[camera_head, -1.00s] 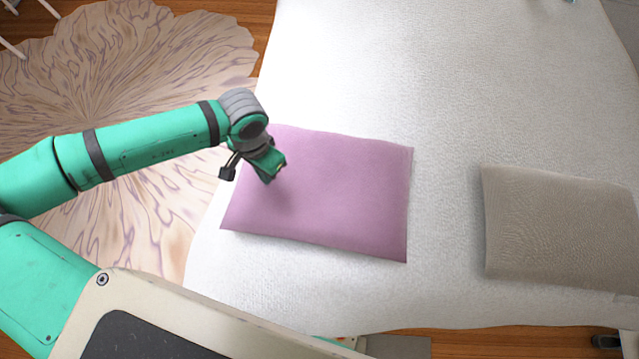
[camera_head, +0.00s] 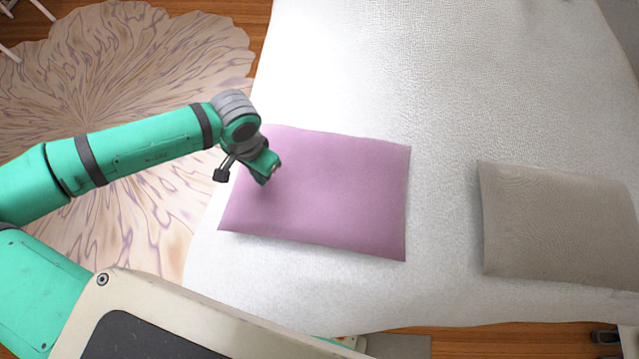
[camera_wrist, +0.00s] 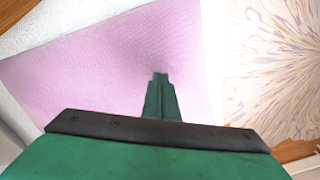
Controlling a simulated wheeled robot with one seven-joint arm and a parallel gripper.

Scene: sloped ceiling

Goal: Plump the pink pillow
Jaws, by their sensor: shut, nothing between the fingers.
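The pink pillow (camera_head: 325,195) lies flat on the white bed, left of the grey-beige pillow. My gripper (camera_head: 268,180) is over the pillow's left part, pointing down, with its fingers closed together and nothing between them. In the wrist view the shut fingertips (camera_wrist: 160,76) show against the pink pillow (camera_wrist: 90,65), with a soft shadow around the tips. I cannot tell for sure whether they touch the cloth. My gripper's body hides part of the pillow's upper left edge.
A grey-beige pillow (camera_head: 555,225) lies to the right on the white bed (camera_head: 450,80). A patterned round rug (camera_head: 150,60) covers the wooden floor left of the bed. The bed is clear between the pillows and above them.

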